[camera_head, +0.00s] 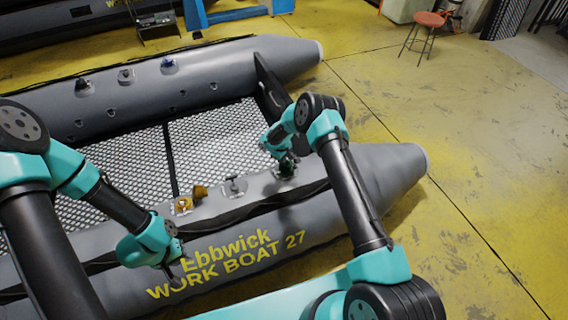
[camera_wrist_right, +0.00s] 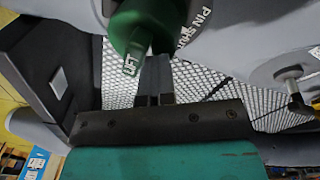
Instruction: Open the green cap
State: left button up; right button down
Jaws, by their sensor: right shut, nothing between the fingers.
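The green cap (camera_wrist_right: 143,28) fills the top middle of the right wrist view, with white lettering on its side. My right gripper (camera_wrist_right: 156,75) is shut, its fingertips close beside the cap's lower edge; I cannot tell whether they touch it. In the head view the right gripper (camera_head: 283,155) is over the near tube at the right, and mostly hides the cap. My left gripper (camera_head: 174,272) hangs by the near tube's lettered outer side, apart from the cap. Its fingers are too small to tell open from shut.
The grey boat's near tube (camera_head: 365,182) also carries a grey fitting (camera_head: 235,186) and a yellow-orange cap (camera_head: 200,192) beside a valve (camera_head: 183,205). The far tube holds several fittings. Mesh floor (camera_head: 130,160) lies between the tubes.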

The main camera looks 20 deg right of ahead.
jog(key=shift+w+d, duration=0.1)
jog(key=shift+d, duration=1.05)
jog(key=shift+d+r, duration=0.3)
jog(key=shift+d, duration=0.2)
jog(key=shift+s+a+r, duration=0.2)
jog(key=shift+a+r, duration=0.4)
jog(key=shift+a, duration=0.1)
jog(key=a+r, duration=0.3)
jog(key=a, duration=0.1)
jog(key=shift+w+a+r, duration=0.3)
jog(key=shift+w+r, duration=0.1)
jog(key=shift+w, duration=0.05)
